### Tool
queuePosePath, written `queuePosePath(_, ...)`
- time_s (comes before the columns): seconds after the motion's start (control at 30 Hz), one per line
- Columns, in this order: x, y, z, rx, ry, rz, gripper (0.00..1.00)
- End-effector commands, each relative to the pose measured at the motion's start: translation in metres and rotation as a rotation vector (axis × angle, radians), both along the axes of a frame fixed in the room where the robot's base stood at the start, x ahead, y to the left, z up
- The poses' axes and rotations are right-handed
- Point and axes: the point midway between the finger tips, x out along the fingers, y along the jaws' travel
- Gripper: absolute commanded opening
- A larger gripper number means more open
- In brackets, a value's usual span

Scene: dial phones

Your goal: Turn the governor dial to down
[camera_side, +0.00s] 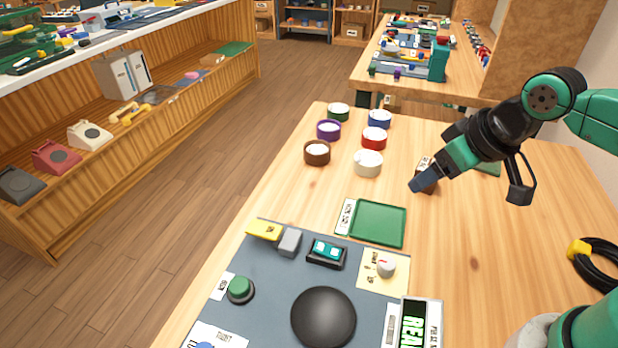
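The governor dial appears to be the small round pale knob (386,266) with a reddish mark on top. It sits on a cream plate (372,284) with small print on the grey-blue panel (262,275). The print is too small to read surely, and I cannot tell the dial's exact setting. My gripper (422,184) is above the table, up and to the right of the dial in the picture and clear of it. Its dark end points down-left, in front of a small brown block (430,178). Whether its fingers are apart cannot be made out.
Near the dial are a teal-topped switch (327,252), green button (240,289), black dome (323,317) and lit display (413,325). A green tray (378,224) lies just behind the panel. Several coloured bowls (368,163) stand farther back. A black cable coil (597,265) is at right.

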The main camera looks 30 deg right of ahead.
Motion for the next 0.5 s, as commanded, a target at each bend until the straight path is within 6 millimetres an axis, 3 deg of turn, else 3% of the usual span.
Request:
queuePosePath(0.23, -0.010, 0.052, -0.036, -0.082, 0.298, 0.280, 0.65)
queuePosePath(0.5, -0.025, 0.076, -0.060, -0.148, 0.472, 0.437, 0.65)
